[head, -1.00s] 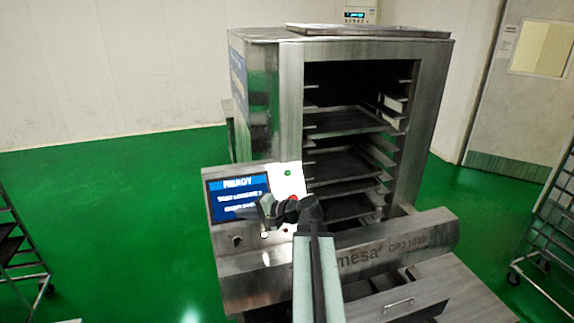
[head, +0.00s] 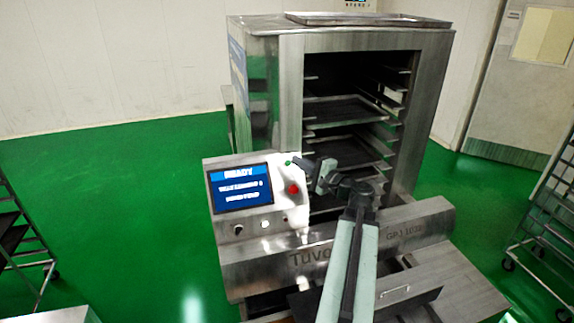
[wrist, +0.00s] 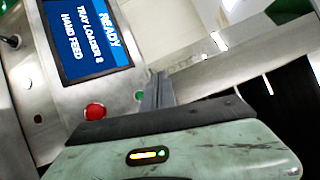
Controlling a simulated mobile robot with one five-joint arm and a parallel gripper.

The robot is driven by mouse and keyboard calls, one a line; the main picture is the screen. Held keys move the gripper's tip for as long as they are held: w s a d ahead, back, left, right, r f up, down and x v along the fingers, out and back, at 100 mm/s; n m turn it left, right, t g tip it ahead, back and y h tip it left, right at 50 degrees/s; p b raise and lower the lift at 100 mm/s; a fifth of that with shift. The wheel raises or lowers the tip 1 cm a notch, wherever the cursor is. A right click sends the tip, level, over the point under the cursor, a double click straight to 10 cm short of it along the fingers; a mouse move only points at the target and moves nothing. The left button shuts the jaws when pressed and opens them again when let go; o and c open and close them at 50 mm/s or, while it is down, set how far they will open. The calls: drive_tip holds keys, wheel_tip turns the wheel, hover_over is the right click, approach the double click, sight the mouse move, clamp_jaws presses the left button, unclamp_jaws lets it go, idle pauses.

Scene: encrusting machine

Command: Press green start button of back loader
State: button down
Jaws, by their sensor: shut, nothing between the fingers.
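The control panel (head: 262,228) of the loader stands in front of the steel rack cabinet. The small green button (head: 288,163) is at the panel's upper right, above the red button (head: 293,189). In the wrist view the green button (wrist: 139,96) shows just left of my fingers, partly hidden, with the red button (wrist: 95,111) further left. My gripper (head: 297,162) is shut and empty, and its tip points left at the green button from the right. I cannot tell whether it touches. It also shows in the wrist view (wrist: 158,88).
A lit blue screen (head: 240,188) reading READY is left of the buttons. The steel cabinet (head: 290,95) with tray shelves stands behind. Wheeled racks stand at the far left (head: 35,240) and right (head: 545,225). Green floor is clear at left.

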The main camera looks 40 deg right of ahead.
drive_tip(key=w+d+f+b, duration=0.1)
drive_tip(key=w, duration=0.1)
drive_tip(key=w+d+f+b, duration=0.1)
drive_tip(key=w+f+b, duration=0.1)
drive_tip(key=w+d+f+b, duration=0.1)
drive_tip(key=w, duration=0.1)
drive_tip(key=shift+d+f+b, duration=0.15)
drive_tip(key=shift+f+b, duration=0.15)
drive_tip(key=shift+f, duration=0.1)
idle(1.7)
drive_tip(key=shift+w+d+f, duration=0.15)
drive_tip(key=shift+w+f, duration=0.1)
drive_tip(key=shift+w+d+f+b, duration=0.15)
drive_tip(key=shift+w+f+b, duration=0.1)
drive_tip(key=shift+b, duration=0.25)
idle(0.5)
drive_tip(key=shift+s+a+r+p, duration=0.3)
drive_tip(key=shift+s+r+p, duration=0.15)
drive_tip(key=shift+s+p, duration=0.1)
drive_tip(key=shift+r, duration=0.1)
idle(0.3)
drive_tip(key=s+a+r+p, duration=0.2)
drive_tip(key=s, duration=0.1)
drive_tip(key=shift+s+r+p, duration=0.3)
drive_tip(key=shift+r+p, duration=0.05)
drive_tip(key=shift+p, duration=0.05)
